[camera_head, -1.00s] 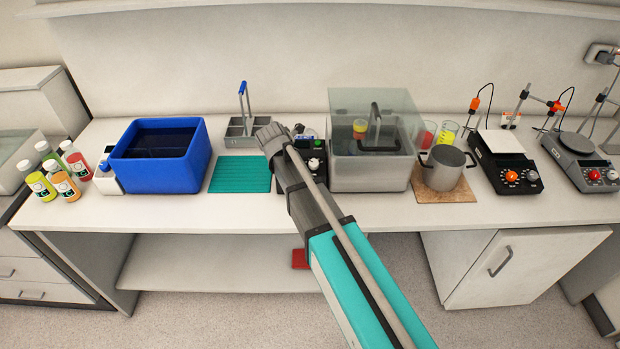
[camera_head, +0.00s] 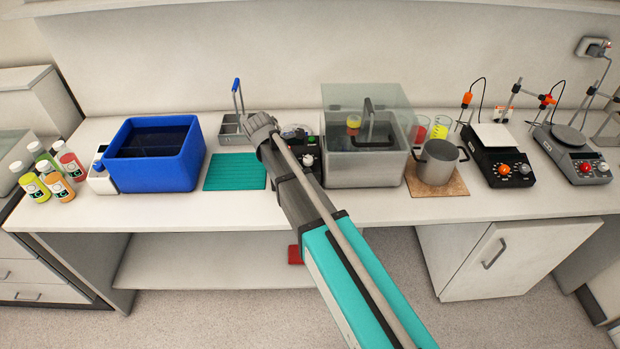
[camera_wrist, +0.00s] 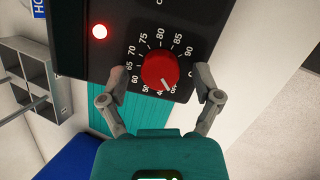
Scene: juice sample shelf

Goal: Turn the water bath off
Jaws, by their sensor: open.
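The water bath (camera_head: 362,172) is a grey tank with a clear lid and a dark handle, at the middle of the bench in the head view. Its dark control panel (camera_head: 308,152) is on its left side, partly hidden by my arm. In the wrist view, the panel carries a red knob (camera_wrist: 159,70) with a numbered scale and a lit red lamp (camera_wrist: 99,31). The knob's pale mark points to the lower right, near the low end of the scale. My gripper (camera_wrist: 161,78) is open, with one finger on each side of the knob. Contact cannot be told.
A blue tub (camera_head: 156,180) and a teal mat (camera_head: 235,171) lie left of the panel. A steel pot (camera_head: 437,164) stands on a cork mat right of the bath. Two stirrers (camera_head: 497,165) stand further right. Several bottles (camera_head: 55,186) are at the far left.

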